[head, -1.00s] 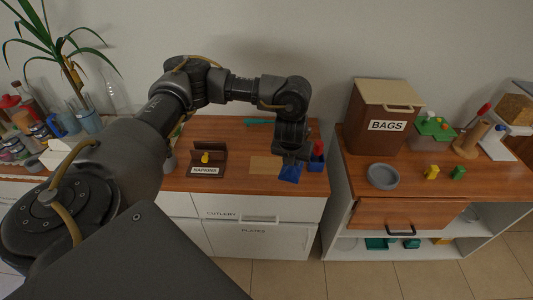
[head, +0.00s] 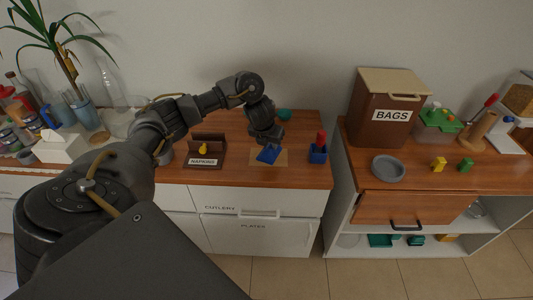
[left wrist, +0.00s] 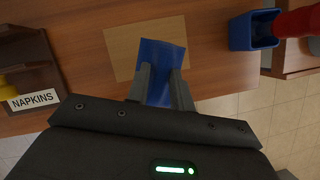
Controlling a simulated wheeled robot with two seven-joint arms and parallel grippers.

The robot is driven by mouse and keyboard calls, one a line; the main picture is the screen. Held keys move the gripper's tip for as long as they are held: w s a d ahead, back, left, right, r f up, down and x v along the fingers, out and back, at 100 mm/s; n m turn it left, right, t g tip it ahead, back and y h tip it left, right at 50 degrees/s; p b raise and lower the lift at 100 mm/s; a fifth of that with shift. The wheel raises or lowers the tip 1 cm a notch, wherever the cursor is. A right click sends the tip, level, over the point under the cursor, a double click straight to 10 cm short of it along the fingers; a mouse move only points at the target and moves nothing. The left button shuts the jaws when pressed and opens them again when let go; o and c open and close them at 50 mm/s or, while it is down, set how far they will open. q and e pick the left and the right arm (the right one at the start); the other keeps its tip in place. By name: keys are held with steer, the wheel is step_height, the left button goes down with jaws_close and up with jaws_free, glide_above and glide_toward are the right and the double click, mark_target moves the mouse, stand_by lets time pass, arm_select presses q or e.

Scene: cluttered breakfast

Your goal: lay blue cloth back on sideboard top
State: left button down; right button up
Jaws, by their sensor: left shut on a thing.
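The blue cloth (head: 268,154) is a small flat blue piece over the tan mat on the sideboard top (head: 232,176). My left gripper (head: 268,143) is shut on its near edge. In the left wrist view the cloth (left wrist: 162,62) sticks out from between the two fingers (left wrist: 160,88) and covers part of the tan mat (left wrist: 120,52). I cannot tell whether the cloth touches the mat or hangs just above it. My right gripper is not in view.
A napkin holder (head: 205,152) stands left of the mat. A blue container (head: 318,154) with a red item stands close on its right. A gap separates this sideboard from the right-hand unit with the BAGS box (head: 390,110) and grey dish (head: 388,168).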

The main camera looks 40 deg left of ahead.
mark_target(267, 150)
arm_select(q)
steer(key=shift+w+a+f, duration=0.15)
steer(key=shift+a+f, duration=0.2)
steer(key=shift+f, duration=0.4)
steer(key=shift+w+a+f+b, duration=0.1)
steer(key=shift+a+b, duration=0.2)
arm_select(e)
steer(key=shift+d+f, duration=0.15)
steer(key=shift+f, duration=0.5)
